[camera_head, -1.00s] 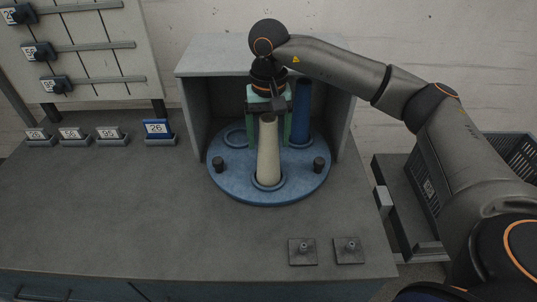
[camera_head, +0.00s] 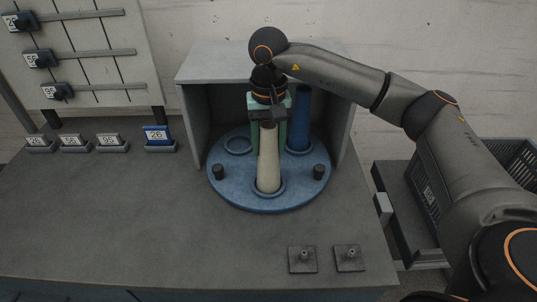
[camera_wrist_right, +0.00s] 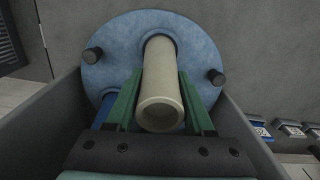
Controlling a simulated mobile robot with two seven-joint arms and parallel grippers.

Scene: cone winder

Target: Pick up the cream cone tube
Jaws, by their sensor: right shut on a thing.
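The cream cone tube (camera_head: 268,160) stands upright in the front ring of the round blue turntable (camera_head: 236,190), inside the grey open-fronted housing. My right gripper (camera_head: 268,122) reaches down from above and behind it, with its green fingers on both sides of the tube's upper part. In the right wrist view the cream tube (camera_wrist_right: 162,85) lies between the two green fingers (camera_wrist_right: 162,105), its open end towards the camera. The fingers are closed on it. The tube's foot still sits in its ring. My left gripper is not in view.
A blue tube (camera_head: 301,120) stands on the turntable just right of the gripper, and an empty ring (camera_head: 238,144) lies at left. Dark knobs (camera_head: 218,172) flank the front. The housing wall (camera_head: 347,125) is close at right. Two peg plates (camera_head: 303,259) lie on the bench.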

